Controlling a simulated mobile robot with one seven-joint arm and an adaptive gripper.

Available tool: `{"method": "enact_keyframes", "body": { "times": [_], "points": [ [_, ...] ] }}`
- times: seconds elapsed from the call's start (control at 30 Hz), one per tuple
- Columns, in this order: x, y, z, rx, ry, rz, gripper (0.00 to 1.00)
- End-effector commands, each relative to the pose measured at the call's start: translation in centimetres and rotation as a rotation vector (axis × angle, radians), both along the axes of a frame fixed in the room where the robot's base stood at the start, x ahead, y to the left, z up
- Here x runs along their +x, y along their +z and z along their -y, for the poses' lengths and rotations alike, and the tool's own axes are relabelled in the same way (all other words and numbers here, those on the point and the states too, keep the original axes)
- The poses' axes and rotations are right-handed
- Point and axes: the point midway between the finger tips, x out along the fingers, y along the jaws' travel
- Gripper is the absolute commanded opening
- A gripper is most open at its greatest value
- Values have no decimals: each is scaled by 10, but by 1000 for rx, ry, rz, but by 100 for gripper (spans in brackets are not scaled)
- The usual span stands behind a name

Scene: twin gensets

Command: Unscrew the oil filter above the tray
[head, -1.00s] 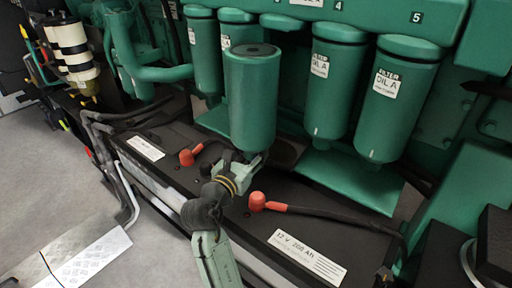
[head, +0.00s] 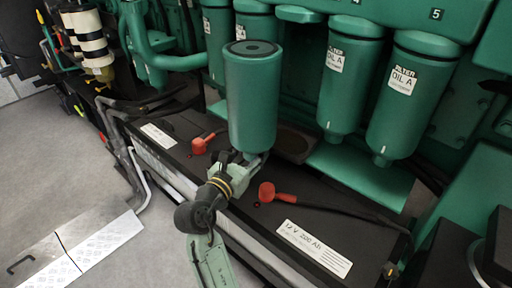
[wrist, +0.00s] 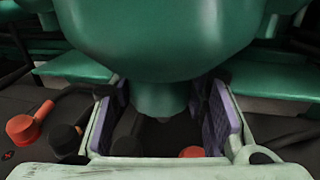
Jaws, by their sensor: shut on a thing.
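A green oil filter (head: 252,105) stands upright in the head view, its black-ringed top uncovered. It is apart from the filter row, in front of it and above the black battery. My gripper (head: 242,165) is shut on the narrow lower end of this filter from below. In the wrist view the filter (wrist: 165,45) fills the top, and the purple pads of my gripper (wrist: 162,105) flank its bottom stub. An empty filter mount (head: 302,16) shows behind it. A green tray-like ledge (head: 350,172) lies below the row.
Two filters marked OIL A (head: 350,85) (head: 408,100) hang to the right, with more filters (head: 217,45) behind left. The black battery (head: 330,232) has red terminal caps (head: 267,192) and cables close to my gripper. Grey floor (head: 60,160) is open at the left.

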Motion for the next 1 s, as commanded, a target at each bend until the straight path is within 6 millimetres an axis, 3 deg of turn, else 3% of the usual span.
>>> {"method": "enact_keyframes", "body": {
  "times": [0.6,1.0],
  "points": [
    [-25,4,-18,0,2,8,0],
    [-31,4,-22,-1,1,9,0]
  ]
}}
